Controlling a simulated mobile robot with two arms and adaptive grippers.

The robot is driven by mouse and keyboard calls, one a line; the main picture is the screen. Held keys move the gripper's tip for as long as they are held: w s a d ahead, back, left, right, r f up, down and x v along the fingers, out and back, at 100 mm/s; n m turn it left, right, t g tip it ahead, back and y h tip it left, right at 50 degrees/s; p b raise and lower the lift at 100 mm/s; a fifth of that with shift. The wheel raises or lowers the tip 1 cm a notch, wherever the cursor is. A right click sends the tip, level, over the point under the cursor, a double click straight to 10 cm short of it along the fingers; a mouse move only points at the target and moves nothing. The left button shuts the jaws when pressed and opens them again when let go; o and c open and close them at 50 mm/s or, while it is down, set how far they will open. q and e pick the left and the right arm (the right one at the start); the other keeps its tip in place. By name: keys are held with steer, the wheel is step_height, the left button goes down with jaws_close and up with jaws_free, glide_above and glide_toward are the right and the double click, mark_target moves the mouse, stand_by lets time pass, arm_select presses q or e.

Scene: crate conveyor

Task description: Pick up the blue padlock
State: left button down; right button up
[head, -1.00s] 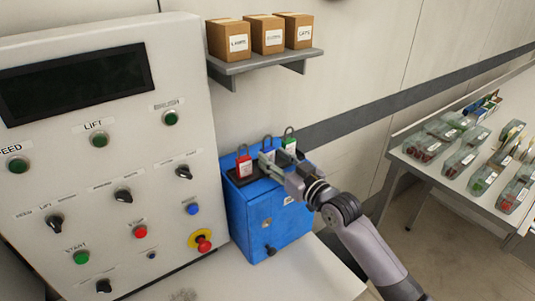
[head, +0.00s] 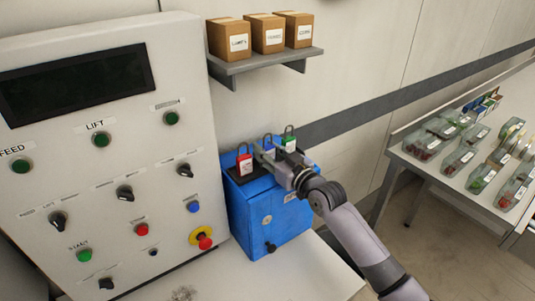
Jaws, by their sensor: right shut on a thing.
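The blue padlock (head: 268,141) is at the middle of a row of three padlocks on top of a blue box (head: 262,216). Only its shackle and a little of its body show; my right gripper hides the rest. My right gripper (head: 262,156) is shut on the blue padlock, with its arm coming in from the lower right. I cannot tell whether the padlock touches the box top. A red padlock (head: 245,164) stands just left of the gripper, and a green padlock (head: 289,141) stands behind and right of it. My left gripper is not in view.
A control panel (head: 105,185) with buttons and knobs stands close on the left of the box. A shelf (head: 265,61) with three cartons is on the wall above. A table (head: 419,172) with several clear bins is at right. The white surface before the box is mostly clear.

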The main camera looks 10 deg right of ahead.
steer(key=shift+c, duration=1.4)
steer(key=shift+r, duration=0.1)
step_height(320, 180, up, 10)
steer(key=shift+f+b, duration=0.1)
steer(key=shift+b, duration=0.35)
